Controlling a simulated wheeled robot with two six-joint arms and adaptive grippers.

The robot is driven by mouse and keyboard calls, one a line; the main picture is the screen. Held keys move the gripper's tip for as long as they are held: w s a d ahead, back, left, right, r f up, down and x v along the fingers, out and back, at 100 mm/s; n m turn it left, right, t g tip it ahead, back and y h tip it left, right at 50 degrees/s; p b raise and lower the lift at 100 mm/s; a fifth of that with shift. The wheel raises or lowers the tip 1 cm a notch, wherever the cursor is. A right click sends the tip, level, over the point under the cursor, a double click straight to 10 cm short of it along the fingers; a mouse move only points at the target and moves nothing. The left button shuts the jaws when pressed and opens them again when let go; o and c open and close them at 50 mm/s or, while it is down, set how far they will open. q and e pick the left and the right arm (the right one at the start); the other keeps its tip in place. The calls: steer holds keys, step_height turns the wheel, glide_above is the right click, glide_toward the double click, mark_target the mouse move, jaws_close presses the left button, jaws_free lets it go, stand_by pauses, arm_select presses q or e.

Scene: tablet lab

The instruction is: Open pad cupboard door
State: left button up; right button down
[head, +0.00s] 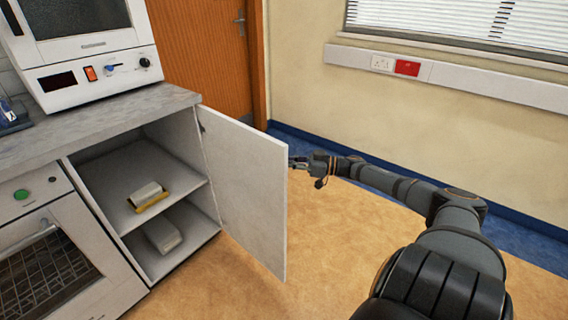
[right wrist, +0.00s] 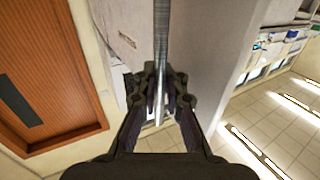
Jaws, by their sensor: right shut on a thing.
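The pad cupboard door (head: 243,190) is white and stands swung wide open on the cupboard's right side. Inside the cupboard, a shelf (head: 118,202) carries a white pad pack with a yellow edge (head: 148,197), and another pale pack (head: 163,234) lies below. My right gripper (head: 300,162) is at the door's outer side, near its free edge, partly hidden by the door. In the right wrist view my right gripper (right wrist: 160,88) is shut on a grey metal bar, the door handle (right wrist: 161,40). My left gripper is not in view.
A white instrument (head: 90,75) stands on the grey worktop (head: 100,118). An oven-like unit with a glass front (head: 50,268) is left of the cupboard. Floor (head: 330,250) right of the door is clear; a wooden door (head: 205,50) stands behind.

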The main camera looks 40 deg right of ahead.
steer(key=shift+s+f, duration=0.1)
steer(key=shift+f, duration=0.1)
steer(key=c, duration=1.4)
jaws_free()
steer(key=shift+s+d+r, duration=0.15)
